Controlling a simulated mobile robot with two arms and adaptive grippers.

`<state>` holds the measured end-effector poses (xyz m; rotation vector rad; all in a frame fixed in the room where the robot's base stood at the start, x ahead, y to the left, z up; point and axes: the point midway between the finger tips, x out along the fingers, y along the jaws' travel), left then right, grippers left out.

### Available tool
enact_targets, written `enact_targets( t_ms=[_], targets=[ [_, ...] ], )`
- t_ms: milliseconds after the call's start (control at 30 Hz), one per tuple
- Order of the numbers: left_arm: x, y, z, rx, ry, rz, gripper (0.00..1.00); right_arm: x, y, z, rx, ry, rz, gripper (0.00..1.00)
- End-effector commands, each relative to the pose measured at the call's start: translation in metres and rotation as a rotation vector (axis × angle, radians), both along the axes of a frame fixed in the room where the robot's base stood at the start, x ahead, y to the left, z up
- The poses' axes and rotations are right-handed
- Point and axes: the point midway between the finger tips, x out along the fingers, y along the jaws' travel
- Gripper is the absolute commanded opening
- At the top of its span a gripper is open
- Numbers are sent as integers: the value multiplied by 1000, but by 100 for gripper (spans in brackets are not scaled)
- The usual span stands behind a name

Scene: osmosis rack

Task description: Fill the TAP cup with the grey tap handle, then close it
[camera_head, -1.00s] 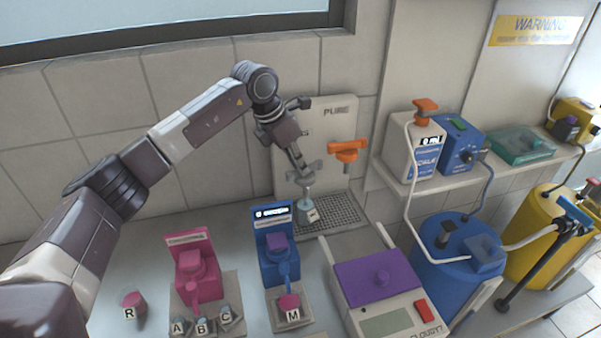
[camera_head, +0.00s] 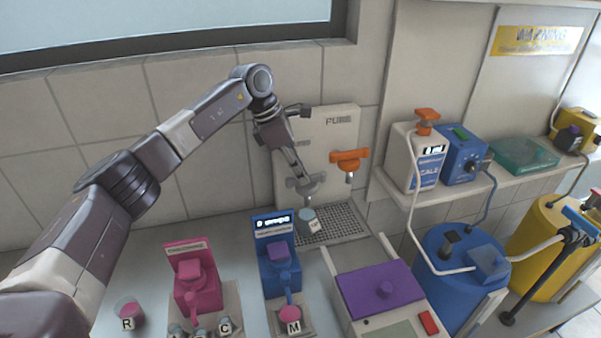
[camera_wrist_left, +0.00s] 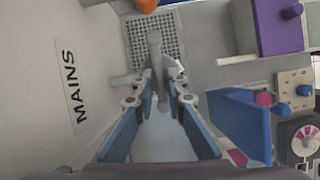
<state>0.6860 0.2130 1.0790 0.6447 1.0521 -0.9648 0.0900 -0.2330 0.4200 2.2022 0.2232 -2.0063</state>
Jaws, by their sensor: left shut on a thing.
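My left gripper (camera_head: 302,177) is shut on the grey tap handle (camera_head: 309,184) at the white wall panel. In the left wrist view its two blue-padded fingers (camera_wrist_left: 158,80) are on either side of the grey handle (camera_wrist_left: 154,48). The small cup (camera_head: 308,221) stands below the grey tap on the perforated drip tray (camera_head: 340,222). Its label is too small to read, and its upper part looks pale blue-grey. I cannot tell its fill level or whether water is running. My right gripper is not in view.
An orange tap (camera_head: 350,162) sits right of the grey one. Pink (camera_head: 190,272) and blue (camera_head: 277,252) devices, cup R (camera_head: 128,315), cup M (camera_head: 290,318) and a purple-lidded box (camera_head: 380,288) stand in front.

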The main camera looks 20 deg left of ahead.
Motion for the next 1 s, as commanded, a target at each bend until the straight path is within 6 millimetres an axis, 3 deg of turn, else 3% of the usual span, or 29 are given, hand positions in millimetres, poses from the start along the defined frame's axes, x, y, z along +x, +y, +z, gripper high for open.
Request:
enact_targets(
  t_ms=[233,267,400,767,1000],
  targets=[
    [1,1,1,2,-4,0,0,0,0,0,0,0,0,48],
    [1,1,1,2,-4,1,13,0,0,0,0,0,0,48],
    [1,1,1,1,-2,1,28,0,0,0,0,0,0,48],
    [0,2,6,0,-3,1,28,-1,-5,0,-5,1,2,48],
    [-7,17,45,1,-6,3,28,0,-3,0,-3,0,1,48]
  ],
)
